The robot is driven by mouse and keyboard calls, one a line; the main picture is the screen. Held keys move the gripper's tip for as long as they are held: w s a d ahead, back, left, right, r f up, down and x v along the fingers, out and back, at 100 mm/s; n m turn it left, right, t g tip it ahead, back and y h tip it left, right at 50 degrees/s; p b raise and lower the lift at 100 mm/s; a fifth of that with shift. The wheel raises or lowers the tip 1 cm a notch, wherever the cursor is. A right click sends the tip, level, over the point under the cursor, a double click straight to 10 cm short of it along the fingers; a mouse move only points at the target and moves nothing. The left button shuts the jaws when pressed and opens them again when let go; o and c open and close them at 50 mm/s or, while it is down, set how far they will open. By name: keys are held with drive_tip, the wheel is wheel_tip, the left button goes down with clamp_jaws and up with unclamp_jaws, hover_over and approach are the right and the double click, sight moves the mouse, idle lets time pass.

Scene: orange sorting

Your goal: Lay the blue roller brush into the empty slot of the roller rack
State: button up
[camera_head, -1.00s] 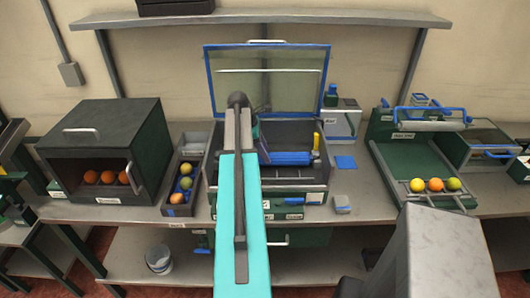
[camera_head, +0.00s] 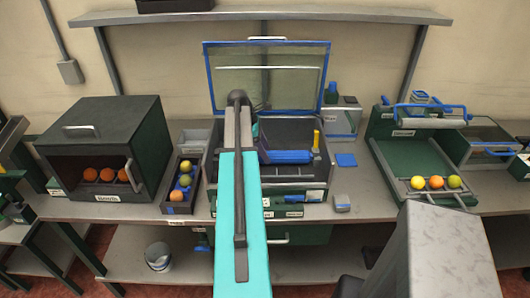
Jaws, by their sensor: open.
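A blue roller (camera_head: 288,157) lies across the inside of an open-topped grey and green box (camera_head: 318,181) at the middle of the bench. It looks like the blue roller brush; its left end is hidden behind my arm. The box's clear, blue-framed lid (camera_head: 300,80) stands open. My teal and dark arm reaches up over the box's left part. I cannot make out the roller rack's slots for certain.
A dark oven-like box (camera_head: 150,145) with oranges stands left. A narrow fruit tray (camera_head: 176,209) lies beside the central box. Right stands a green unit (camera_head: 405,155) with a grey roller, blue handle and several fruits. A yellow upright handle (camera_head: 316,140) rises near the blue roller.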

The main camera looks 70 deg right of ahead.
drive_tip(key=b+v, duration=0.4)
drive_tip(key=v, duration=0.8)
drive_tip(key=shift+w, duration=0.3)
drive_tip(key=shift+s+a+f, duration=0.1)
drive_tip(key=shift+s+f, duration=0.05)
idle(0.6)
